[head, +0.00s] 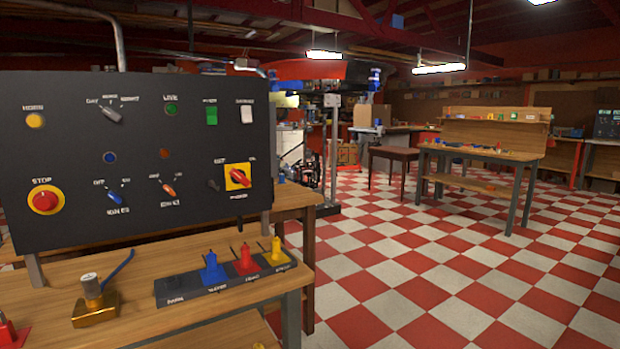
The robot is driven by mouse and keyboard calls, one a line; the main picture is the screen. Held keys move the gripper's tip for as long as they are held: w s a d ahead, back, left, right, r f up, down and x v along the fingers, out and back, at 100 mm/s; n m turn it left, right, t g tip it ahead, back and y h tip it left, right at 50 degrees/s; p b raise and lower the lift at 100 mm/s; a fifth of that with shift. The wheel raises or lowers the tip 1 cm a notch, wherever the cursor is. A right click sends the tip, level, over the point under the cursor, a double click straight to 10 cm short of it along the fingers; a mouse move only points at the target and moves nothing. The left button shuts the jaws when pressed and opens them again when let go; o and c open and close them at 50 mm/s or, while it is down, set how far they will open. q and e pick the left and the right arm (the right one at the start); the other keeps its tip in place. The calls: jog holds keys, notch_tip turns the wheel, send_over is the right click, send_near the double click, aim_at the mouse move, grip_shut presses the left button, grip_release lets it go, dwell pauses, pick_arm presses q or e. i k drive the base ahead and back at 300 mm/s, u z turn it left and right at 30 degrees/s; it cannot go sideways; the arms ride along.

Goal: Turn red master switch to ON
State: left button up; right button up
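The red master switch (238,177) is a red rotary handle on a square yellow plate, at the lower right of the black control panel (130,235). Small white labels stand above its left and right corners, and another is below it. Its handle looks slanted, from upper left to lower right. The labels are too small to read surely, so I cannot tell its setting. Neither of my grippers shows in the head view, and nothing is touching the switch.
A red STOP button (46,200), a blue selector (114,198) and an orange selector (168,189) share the panel. Below, the wooden bench (140,325) holds a brass block (96,305) and a dark strip (172,292) with coloured plugs. Checkered floor (420,270) is open at right.

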aim_at(238, 176)
jog(key=z, duration=1.2)
jog(key=i, duration=1)
jog(key=u, duration=0.35)
